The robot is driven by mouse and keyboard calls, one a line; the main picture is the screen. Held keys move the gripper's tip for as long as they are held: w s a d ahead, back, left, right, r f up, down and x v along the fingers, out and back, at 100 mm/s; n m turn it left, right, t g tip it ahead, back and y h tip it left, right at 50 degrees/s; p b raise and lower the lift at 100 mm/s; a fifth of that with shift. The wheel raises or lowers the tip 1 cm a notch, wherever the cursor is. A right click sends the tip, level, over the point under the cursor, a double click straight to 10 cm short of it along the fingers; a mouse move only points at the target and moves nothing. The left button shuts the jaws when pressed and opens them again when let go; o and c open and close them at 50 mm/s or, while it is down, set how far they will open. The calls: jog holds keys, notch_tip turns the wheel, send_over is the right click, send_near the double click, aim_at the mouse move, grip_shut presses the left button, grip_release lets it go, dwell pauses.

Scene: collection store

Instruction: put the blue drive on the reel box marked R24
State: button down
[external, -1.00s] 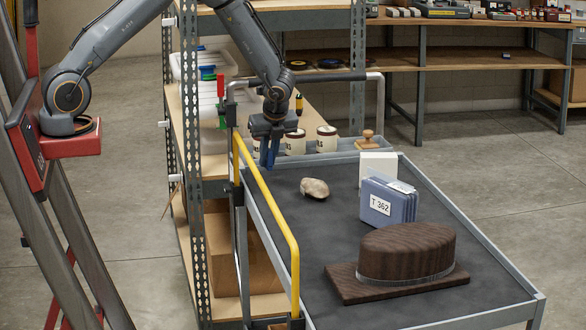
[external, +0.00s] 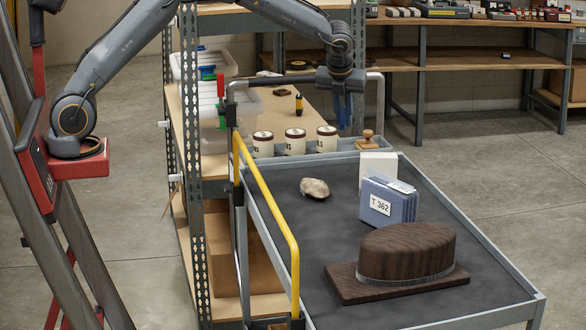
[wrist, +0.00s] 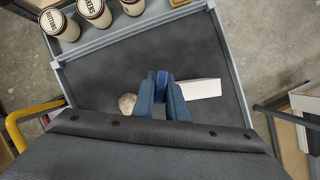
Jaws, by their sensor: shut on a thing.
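My gripper (external: 344,112) is raised over the far end of the grey cart, near the tray rail. In the wrist view my gripper (wrist: 162,98) is shut on a small dark blue piece, the blue drive (wrist: 161,80), held between the fingertips. In the external view the drive cannot be told apart from the blue fingers. A white box (external: 378,168) stands on the cart; it shows right of the fingers in the wrist view (wrist: 201,89). A blue case labelled T 362 (external: 386,202) stands in front of it. No R24 mark is readable.
The cart top (external: 300,230) also carries a pale stone (external: 314,188) and a dark wooden block on a board (external: 405,253). Three labelled jars (external: 294,142) and a wooden stamp (external: 368,138) stand in the tray at its far end. A yellow rail (external: 268,215) runs along its left side.

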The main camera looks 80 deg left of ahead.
jog(key=w+d+r+m+t+b, duration=0.1)
jog(key=w+d+r+m, duration=0.2)
jog(key=w+d, duration=0.25)
jog(key=p, duration=0.3)
send_near(371, 154)
jog(key=shift+h, duration=0.3)
jog(key=x, duration=0.5)
jog(key=shift+w+a+f, duration=0.15)
jog(key=shift+a+f, duration=0.05)
jog(key=shift+a, duration=0.2)
jog(key=shift+f, duration=0.15)
jog(key=c, duration=1.8)
grip_release()
jog(key=shift+o, duration=0.2)
jog(key=b+v, duration=0.3)
jog(key=v, duration=0.9)
